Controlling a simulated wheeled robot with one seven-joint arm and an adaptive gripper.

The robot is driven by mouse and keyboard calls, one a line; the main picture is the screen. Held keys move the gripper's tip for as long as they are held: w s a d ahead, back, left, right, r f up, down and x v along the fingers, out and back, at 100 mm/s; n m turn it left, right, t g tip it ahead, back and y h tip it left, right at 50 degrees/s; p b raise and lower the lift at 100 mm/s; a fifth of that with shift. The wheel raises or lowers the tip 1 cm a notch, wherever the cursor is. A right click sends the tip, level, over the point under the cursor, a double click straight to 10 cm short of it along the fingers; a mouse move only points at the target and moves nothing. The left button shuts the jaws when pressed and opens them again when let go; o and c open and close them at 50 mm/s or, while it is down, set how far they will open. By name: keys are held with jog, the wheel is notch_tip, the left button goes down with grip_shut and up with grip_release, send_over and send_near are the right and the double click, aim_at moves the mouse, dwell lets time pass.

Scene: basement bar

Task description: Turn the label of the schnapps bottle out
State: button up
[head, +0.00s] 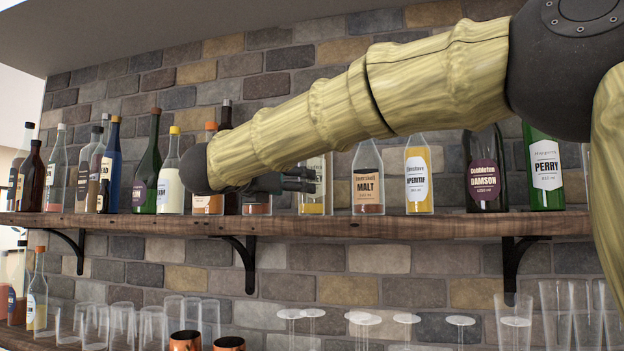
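No label that I can read in the head view says schnapps, so I cannot tell which bottle it is. Several labels are partly turned away or hidden. My gripper (312,180) points right in front of the shelf bottles, its two dark fingers apart with nothing visible between them. Behind it, a bottle (258,206) shows only its lower part, and a pale bottle with amber liquid (312,206) has its label partly covered by the fingertips. My arm hides the necks of the bottles behind it. Whether the fingers touch any bottle is unclear.
The wooden shelf (440,228) holds a row of bottles, including malt (367,187), aperitif (418,180), damson (485,180) and perry (546,170). More bottles crowd the left end. Below stand clear glasses (515,325) and copper mugs (186,341). A brick wall is behind.

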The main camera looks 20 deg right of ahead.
jog(key=shift+w+d+f+p, duration=0.25)
jog(key=shift+w+d+p, duration=0.25)
jog(key=shift+w+d, duration=0.6)
jog(key=shift+w+d+r+b, duration=0.1)
jog(key=shift+w+d+b, duration=0.05)
jog(key=shift+d+b, duration=0.3)
jog(key=x, duration=0.2)
jog(key=shift+w+d+b, duration=0.2)
jog(key=shift+w+b, duration=0.1)
jog(key=shift+x, duration=0.9)
jog(key=shift+s, duration=0.1)
jog(key=c, duration=0.7)
jog(key=shift+b, duration=0.4)
jog(key=shift+c, duration=0.2)
